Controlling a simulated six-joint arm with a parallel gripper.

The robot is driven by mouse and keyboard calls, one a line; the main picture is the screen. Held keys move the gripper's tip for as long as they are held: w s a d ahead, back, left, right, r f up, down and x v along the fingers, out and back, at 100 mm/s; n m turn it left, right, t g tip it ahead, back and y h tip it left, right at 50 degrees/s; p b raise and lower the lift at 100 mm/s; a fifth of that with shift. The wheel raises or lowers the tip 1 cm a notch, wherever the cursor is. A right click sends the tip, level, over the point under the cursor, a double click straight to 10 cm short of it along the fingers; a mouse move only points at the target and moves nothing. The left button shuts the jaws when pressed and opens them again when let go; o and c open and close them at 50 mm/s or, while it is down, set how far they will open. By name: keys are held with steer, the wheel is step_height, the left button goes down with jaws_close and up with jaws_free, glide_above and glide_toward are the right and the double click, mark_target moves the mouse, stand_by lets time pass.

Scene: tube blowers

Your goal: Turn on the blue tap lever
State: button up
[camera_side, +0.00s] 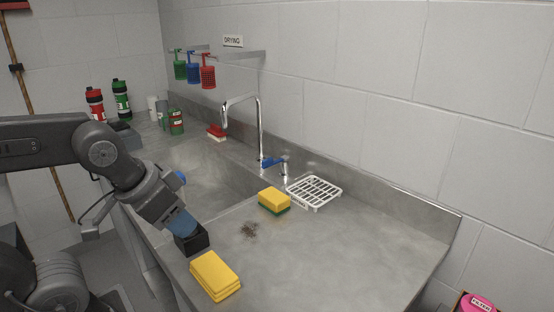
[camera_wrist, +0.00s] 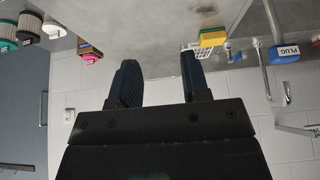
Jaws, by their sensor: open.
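The blue tap lever (camera_side: 271,162) sits at the foot of the chrome tap (camera_side: 260,128) on the steel sink unit in the side view. In the wrist view the tap (camera_wrist: 265,70) shows at right, with a small blue patch beside it that may be the lever. My gripper (camera_side: 192,240) is over the front of the worktop, well apart from the lever, to its left and nearer the camera. In the wrist view my gripper (camera_wrist: 158,75) has its two dark fingers spread, with nothing between them.
A yellow-green sponge (camera_side: 274,200) and a white rack (camera_side: 314,191) lie close to the tap. The sink basin (camera_side: 205,178) is left of them. A blue block marked PLUG (camera_wrist: 284,53) shows in the wrist view.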

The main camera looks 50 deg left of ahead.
mark_target(262, 161)
steer(key=shift+r, duration=0.15)
steer(key=shift+c, duration=0.4)
step_height(262, 161, up, 5)
steer(key=w+a+r+n+t+y, duration=0.15)
steer(key=w+a+t, duration=0.35)
steer(key=w+a, duration=0.7)
steer(key=w+a+r+n+t+y, duration=0.1)
steer(key=w+a+r+t+y, duration=0.3)
steer(key=w+a, duration=0.9)
steer(key=w+a+f+m+t+h, duration=0.2)
steer(key=w+a+f+t+h, duration=0.15)
steer(key=f+h, duration=0.2)
step_height(262, 161, down, 20)
steer(key=d, duration=0.1)
steer(key=shift+m, duration=0.25)
steer(key=w, duration=1.4)
steer(key=shift+w+r, duration=0.1)
steer(key=shift+w, duration=0.05)
